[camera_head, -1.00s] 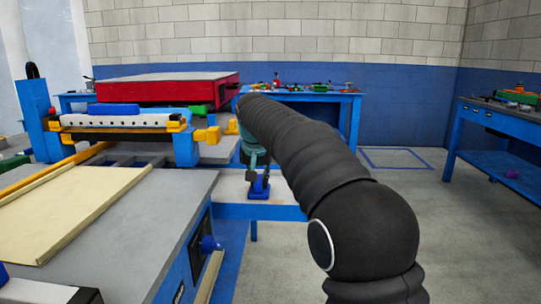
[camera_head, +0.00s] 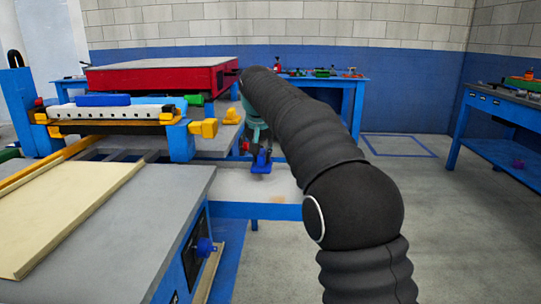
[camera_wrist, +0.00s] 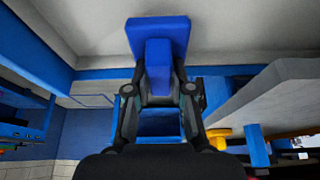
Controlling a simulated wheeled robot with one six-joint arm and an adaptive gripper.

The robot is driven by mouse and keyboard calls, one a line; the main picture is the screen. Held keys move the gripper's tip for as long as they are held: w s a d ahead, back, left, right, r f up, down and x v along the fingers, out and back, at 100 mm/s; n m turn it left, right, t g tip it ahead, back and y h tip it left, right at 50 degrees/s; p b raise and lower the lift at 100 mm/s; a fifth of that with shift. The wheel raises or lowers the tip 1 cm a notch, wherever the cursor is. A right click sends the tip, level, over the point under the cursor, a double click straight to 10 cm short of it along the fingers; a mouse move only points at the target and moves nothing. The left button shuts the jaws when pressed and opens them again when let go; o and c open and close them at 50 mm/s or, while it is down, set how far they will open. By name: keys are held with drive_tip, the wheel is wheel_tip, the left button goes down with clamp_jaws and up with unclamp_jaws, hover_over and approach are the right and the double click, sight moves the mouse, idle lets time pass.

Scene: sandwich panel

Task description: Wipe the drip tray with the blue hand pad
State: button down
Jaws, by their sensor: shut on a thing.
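The blue hand pad (camera_head: 261,163) is a flat blue block with a raised grip. My gripper (camera_head: 258,145) is shut on that grip, and the pad faces down over the pale grey drip tray (camera_head: 238,183) beyond the grey table's right corner. In the wrist view the pad (camera_wrist: 160,35) sits between the fingers of my gripper (camera_wrist: 160,85), against a pale grey surface. I cannot tell whether the pad touches the tray. A faint brownish patch (camera_head: 276,198) shows near the tray's front edge. My arm hides the tray's right part.
A grey table (camera_head: 165,205) with a cream panel (camera_head: 65,210) stands front left. A blue-framed roller unit (camera_head: 110,112) with yellow blocks is behind it. A red-sided table (camera_head: 165,78) is farther back. A blue bench (camera_head: 500,110) is at right. Floor at right is clear.

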drive_tip(key=shift+r, duration=2.7)
